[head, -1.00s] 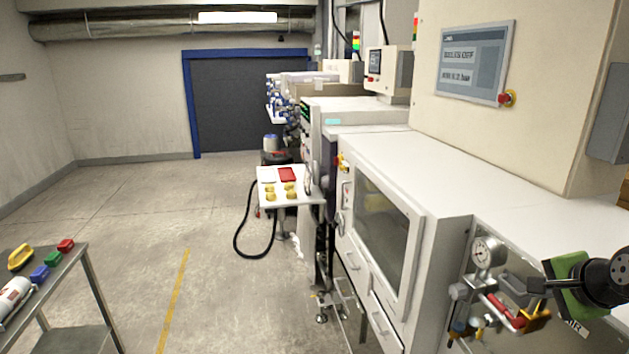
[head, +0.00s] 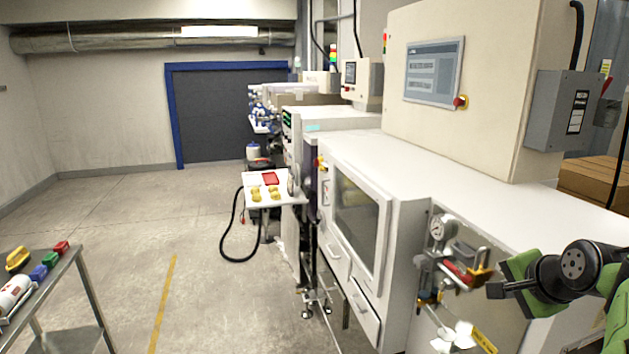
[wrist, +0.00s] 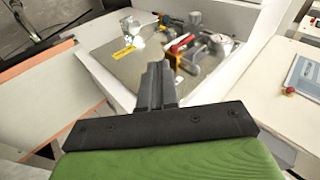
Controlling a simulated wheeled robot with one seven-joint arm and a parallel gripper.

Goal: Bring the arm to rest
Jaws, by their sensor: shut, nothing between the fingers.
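My gripper (head: 497,290) shows at the lower right of the head view, at the end of my green and black arm. Its dark fingers are together with nothing between them. In the wrist view my gripper (wrist: 158,72) points away from the camera, toward the machine's side panel. The air unit (head: 455,262) on that panel, with a round gauge, a red lever and a yellow part, is just left of my fingertips in the head view. It also shows in the wrist view (wrist: 183,48). The gripper looks apart from it.
A white machine (head: 405,165) with a windowed door runs along the right, with a screen cabinet (head: 480,60) above it. A small metal cart (head: 85,300) with coloured items stands at lower left. A white control pedestal (head: 285,200) stands mid-floor. The floor (head: 120,220) between is open.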

